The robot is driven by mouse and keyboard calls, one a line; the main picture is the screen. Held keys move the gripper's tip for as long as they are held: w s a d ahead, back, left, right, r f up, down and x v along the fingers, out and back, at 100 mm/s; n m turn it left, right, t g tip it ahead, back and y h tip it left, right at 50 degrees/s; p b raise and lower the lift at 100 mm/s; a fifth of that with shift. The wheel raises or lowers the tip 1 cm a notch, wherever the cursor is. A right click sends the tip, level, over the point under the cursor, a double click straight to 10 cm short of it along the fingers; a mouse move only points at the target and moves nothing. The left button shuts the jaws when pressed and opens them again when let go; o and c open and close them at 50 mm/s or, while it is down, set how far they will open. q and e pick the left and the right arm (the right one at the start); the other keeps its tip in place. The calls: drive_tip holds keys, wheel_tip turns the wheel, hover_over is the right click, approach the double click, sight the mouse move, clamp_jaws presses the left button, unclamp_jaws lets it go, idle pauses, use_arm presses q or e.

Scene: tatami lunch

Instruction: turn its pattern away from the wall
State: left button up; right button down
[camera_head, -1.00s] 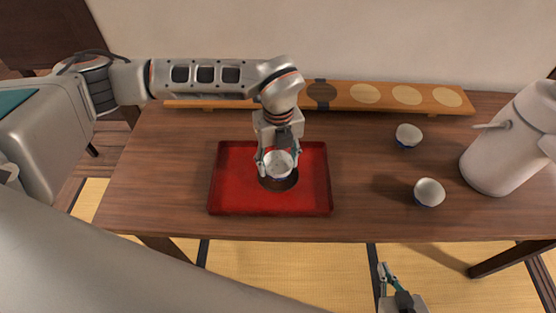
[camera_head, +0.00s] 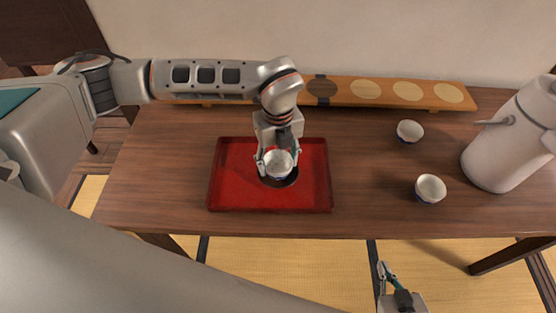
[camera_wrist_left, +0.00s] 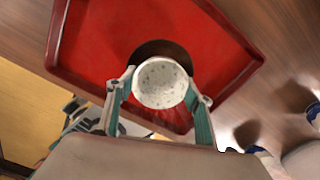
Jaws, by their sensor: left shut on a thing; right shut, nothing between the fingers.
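A small white cup (camera_head: 279,163) with a speckled inside and a trace of blue low on its side is over the dark round patch on the red tray (camera_head: 232,190). My left gripper (camera_head: 279,158) is shut on the cup, one finger on each side. The left wrist view shows the cup (camera_wrist_left: 161,83) between the fingers, its mouth facing the camera. Most of its outer pattern is hidden, and I cannot tell whether its base touches the tray. My right gripper (camera_head: 384,270) is shut and empty at the bottom, below the table's front edge.
Two more white and blue cups (camera_head: 410,131) (camera_head: 430,188) stand on the table (camera_head: 150,180) right of the tray. A long wooden board (camera_head: 365,90) with pale round spots lies along the wall (camera_head: 350,40). The table left of the tray is clear.

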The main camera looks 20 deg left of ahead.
use_arm(q)
drive_tip(key=shift+f, duration=0.25)
drive_tip(key=o, duration=1.4)
drive_tip(key=shift+r, duration=0.1)
drive_tip(key=shift+r+p, duration=1.55)
drive_tip(key=shift+r, duration=0.9)
drive_tip(key=shift+s, duration=0.1)
